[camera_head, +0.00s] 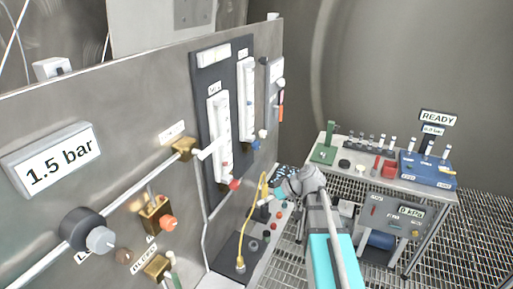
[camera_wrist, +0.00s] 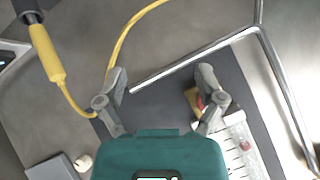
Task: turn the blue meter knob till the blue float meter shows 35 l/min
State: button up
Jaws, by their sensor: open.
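The blue meter knob (camera_head: 262,133) sits at the lower end of the middle float meter (camera_head: 246,92) on the steel panel in the head view. The meter's tube is white, and its reading is too small to make out. My gripper (camera_head: 277,193) is below and to the right of the knob, apart from it. In the wrist view, my gripper (camera_wrist: 162,78) has its two fingers spread with nothing held between them. A float meter with a white scale (camera_wrist: 236,155) and a red float lies partly behind the right finger. I cannot pick out the blue knob there.
A second float meter (camera_head: 219,135) with a red knob (camera_head: 233,185) is left of the blue one. A yellow hose (camera_head: 262,195) hangs near my gripper; in the wrist view, a metal pipe (camera_wrist: 195,62) crosses beyond the fingers. A workbench (camera_head: 385,177) stands right.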

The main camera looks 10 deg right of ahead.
jog(key=w+d+r+n+t+y, duration=0.2)
jog(key=w+d+r+t+y, duration=0.1)
jog(key=w+d+r, duration=0.15)
jog(key=n+t+y, duration=0.2)
jog(key=t, duration=0.2)
send_near(259, 146)
jog(key=v, duration=0.2)
jog(key=shift+s+d, duration=0.1)
jog(key=shift+d, duration=0.25)
jog(key=shift+f, duration=0.1)
jog(key=shift+x, duration=6.9)
jog(key=shift+s+a, duration=0.1)
jog(key=shift+s, duration=0.05)
jog(key=shift+c, duration=0.2)
jog(key=c, duration=1.1)
